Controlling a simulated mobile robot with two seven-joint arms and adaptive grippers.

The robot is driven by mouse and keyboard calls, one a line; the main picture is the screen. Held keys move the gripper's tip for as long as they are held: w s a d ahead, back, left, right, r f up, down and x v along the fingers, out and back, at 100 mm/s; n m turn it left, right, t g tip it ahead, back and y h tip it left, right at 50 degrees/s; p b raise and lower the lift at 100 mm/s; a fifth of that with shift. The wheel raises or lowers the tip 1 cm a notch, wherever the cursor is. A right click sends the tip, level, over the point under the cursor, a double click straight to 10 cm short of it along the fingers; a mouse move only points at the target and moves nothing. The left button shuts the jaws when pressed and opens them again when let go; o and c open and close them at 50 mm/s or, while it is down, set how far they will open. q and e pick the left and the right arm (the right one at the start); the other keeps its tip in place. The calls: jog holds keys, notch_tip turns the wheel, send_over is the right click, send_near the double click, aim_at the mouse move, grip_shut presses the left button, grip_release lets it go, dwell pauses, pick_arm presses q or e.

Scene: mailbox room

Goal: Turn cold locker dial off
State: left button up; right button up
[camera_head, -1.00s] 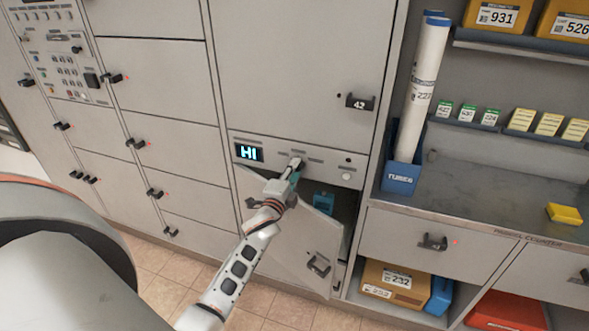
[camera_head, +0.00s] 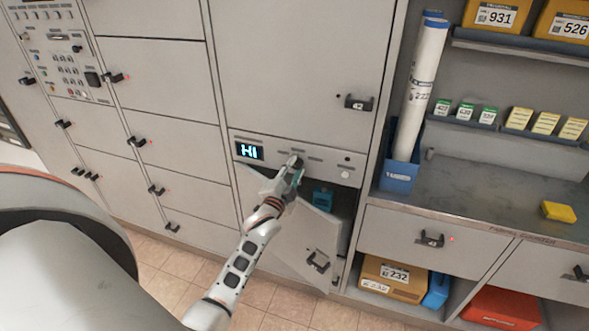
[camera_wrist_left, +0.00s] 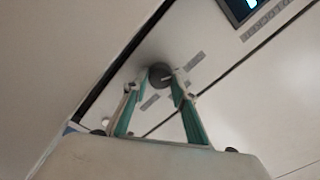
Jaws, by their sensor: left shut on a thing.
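The cold locker's control strip (camera_head: 318,163) runs across the locker front, with a lit display (camera_head: 249,151) that reads "HI" at its left. The dial (camera_wrist_left: 160,74) is a dark round knob on this strip, seen between the fingertips in the left wrist view. My left gripper (camera_head: 296,164) is at the dial and shut on it; it also shows in the left wrist view (camera_wrist_left: 160,82). In the head view the gripper mostly hides the dial. My right gripper is in neither view.
A blue tube bin (camera_head: 399,175) and the parcel counter (camera_head: 470,205) are to the right. Closed lockers (camera_head: 165,130) fill the left.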

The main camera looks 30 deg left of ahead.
pick_arm(q)
jog(key=o, duration=1.1)
jog(key=v, duration=1.2)
